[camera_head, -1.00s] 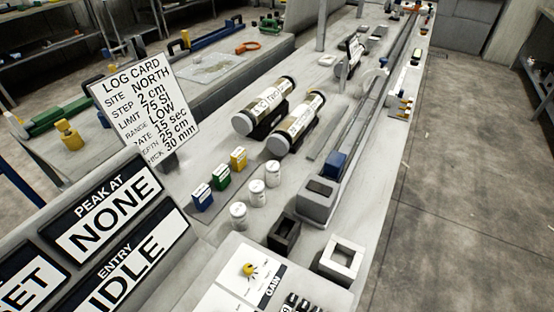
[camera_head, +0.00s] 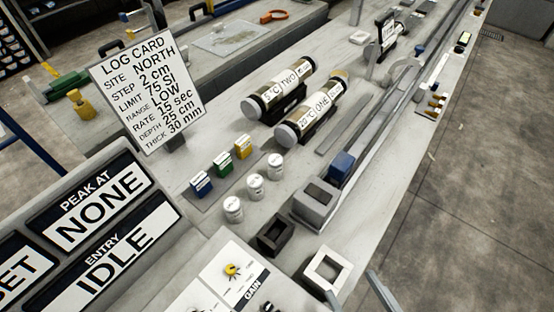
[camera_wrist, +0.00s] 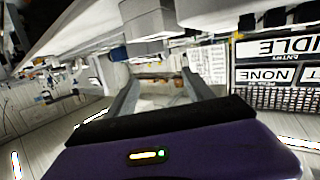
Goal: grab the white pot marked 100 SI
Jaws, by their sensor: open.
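Three small white pots stand upright in a slanting row on the bench in the head view: a near one (camera_head: 233,208), a middle one (camera_head: 255,187) and a far one (camera_head: 275,166). Their markings are too small to read, so I cannot tell which is marked 100 SI. My gripper (camera_wrist: 160,77) shows in the wrist view with its two grey fingers apart and nothing between them. It is away from the pots, and I cannot pick out any pot in the wrist view.
Blue, green and yellow boxes (camera_head: 222,162) stand left of the pots. Two labelled core tubes (camera_head: 310,110) lie behind. A black open holder (camera_head: 275,234), a white square frame (camera_head: 326,269) and a grey block (camera_head: 316,200) are nearby. The log card (camera_head: 147,85) stands left.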

